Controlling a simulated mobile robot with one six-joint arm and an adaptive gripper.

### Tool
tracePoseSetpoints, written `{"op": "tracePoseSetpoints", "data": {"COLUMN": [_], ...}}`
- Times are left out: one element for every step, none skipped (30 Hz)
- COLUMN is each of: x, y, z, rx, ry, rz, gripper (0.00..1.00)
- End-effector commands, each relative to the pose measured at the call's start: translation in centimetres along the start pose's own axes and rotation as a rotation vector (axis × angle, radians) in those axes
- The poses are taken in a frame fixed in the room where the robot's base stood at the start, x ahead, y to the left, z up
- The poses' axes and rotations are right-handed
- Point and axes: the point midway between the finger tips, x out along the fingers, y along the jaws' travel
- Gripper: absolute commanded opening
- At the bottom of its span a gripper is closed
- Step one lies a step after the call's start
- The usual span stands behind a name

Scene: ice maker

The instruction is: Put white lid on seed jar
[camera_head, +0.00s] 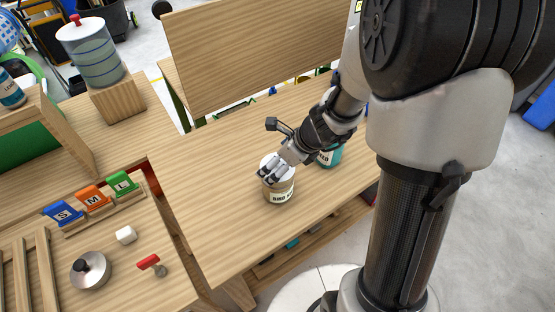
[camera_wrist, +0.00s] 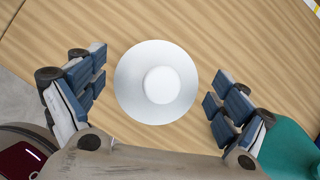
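The seed jar (camera_head: 280,192), beige with a dark-lettered white label, stands upright on the wooden table. A white top shows at its mouth in the head view, partly hidden by my gripper (camera_head: 268,172). In the wrist view the round white lid (camera_wrist: 130,86) with its raised knob lies flat and centred between my fingers. It appears to sit on the jar, though the lid hides the jar there and the exact seating cannot be told. My gripper (camera_wrist: 156,98) is open, with a gap between the lid and the fingers on both sides.
The table left of the jar is clear.

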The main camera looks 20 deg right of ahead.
Motion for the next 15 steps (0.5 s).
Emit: {"op": "tracePoseSetpoints", "data": {"x": [-0.01, -0.01, -0.01, -0.01, -0.01, -0.01, -0.01, -0.01, -0.01, -0.01, -0.01, -0.04, -0.11, -0.24, -0.51], "y": [0.00, -0.01, 0.00, 0.00, 0.00, 0.00, 0.00, 0.00, 0.00, 0.00, 0.00, -0.01, -0.01, -0.02, -0.05], "z": [0.01, 0.01, 0.01, 0.01, 0.01, 0.01, 0.01, 0.01, 0.01, 0.01, 0.00, 0.01, 0.02, 0.03, 0.07], "rx": [0.000, 0.000, 0.000, 0.000, 0.000, 0.000, 0.000, 0.000, 0.000, 0.000, 0.000, 0.000, 0.000, 0.000, 0.000], "ry": [0.000, 0.000, 0.000, 0.000, 0.000, 0.000, 0.000, 0.000, 0.000, 0.000, 0.000, 0.000, 0.000, -0.001, -0.002], "rz": [0.000, 0.000, 0.000, 0.000, 0.000, 0.000, 0.000, 0.000, 0.000, 0.000, 0.000, 0.000, 0.000, -0.001, -0.001], "gripper": [1.00, 1.00, 1.00, 1.00, 1.00, 1.00, 1.00, 1.00, 1.00, 1.00, 1.00, 1.00, 1.00, 1.00, 1.00]}}
